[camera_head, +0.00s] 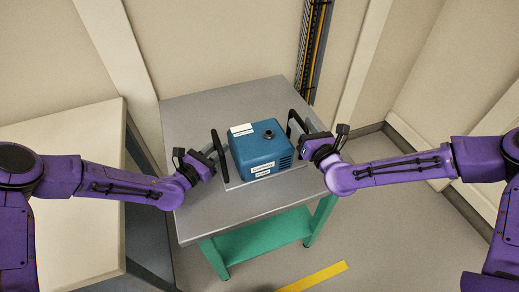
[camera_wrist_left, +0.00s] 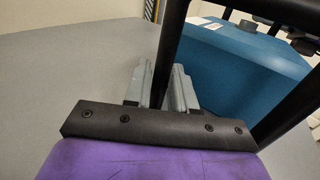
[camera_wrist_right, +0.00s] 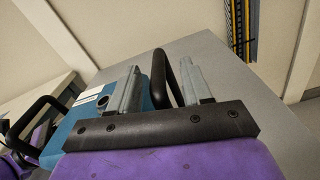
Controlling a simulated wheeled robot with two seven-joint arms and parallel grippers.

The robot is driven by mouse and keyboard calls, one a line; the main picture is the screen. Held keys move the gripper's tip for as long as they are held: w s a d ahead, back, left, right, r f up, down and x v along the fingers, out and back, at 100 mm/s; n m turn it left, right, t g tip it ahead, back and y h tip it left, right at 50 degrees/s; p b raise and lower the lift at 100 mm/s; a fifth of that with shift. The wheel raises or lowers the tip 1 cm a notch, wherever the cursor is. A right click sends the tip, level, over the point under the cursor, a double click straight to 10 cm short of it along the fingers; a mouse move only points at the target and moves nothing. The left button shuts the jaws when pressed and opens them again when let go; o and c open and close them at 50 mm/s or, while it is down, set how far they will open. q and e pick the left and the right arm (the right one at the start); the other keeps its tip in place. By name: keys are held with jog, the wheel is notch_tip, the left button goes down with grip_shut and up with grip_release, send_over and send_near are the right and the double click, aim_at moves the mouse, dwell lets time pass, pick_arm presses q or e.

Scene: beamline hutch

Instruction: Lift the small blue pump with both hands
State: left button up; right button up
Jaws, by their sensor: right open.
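My left gripper (camera_head: 214,156) is at the left handle (camera_head: 219,158). In the left wrist view its grey fingers (camera_wrist_left: 163,88) are close together with the handle's bar between them. My right gripper (camera_head: 300,138) is at the right handle (camera_head: 291,120). In the right wrist view its fingers (camera_wrist_right: 160,88) stand wide apart, with the right handle (camera_wrist_right: 160,75) between them and clear room beside it.
The grey table (camera_head: 195,108) has a green lower shelf (camera_head: 262,236). A pale bench (camera_head: 75,220) stands on the left. A cable tray (camera_head: 313,45) runs up the wall behind. A yellow strip (camera_head: 315,278) marks the floor in front. The table's back left is clear.

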pick_arm(q)
grip_shut()
pick_arm(e)
jog(key=c, duration=0.5)
grip_shut()
dwell(0.6)
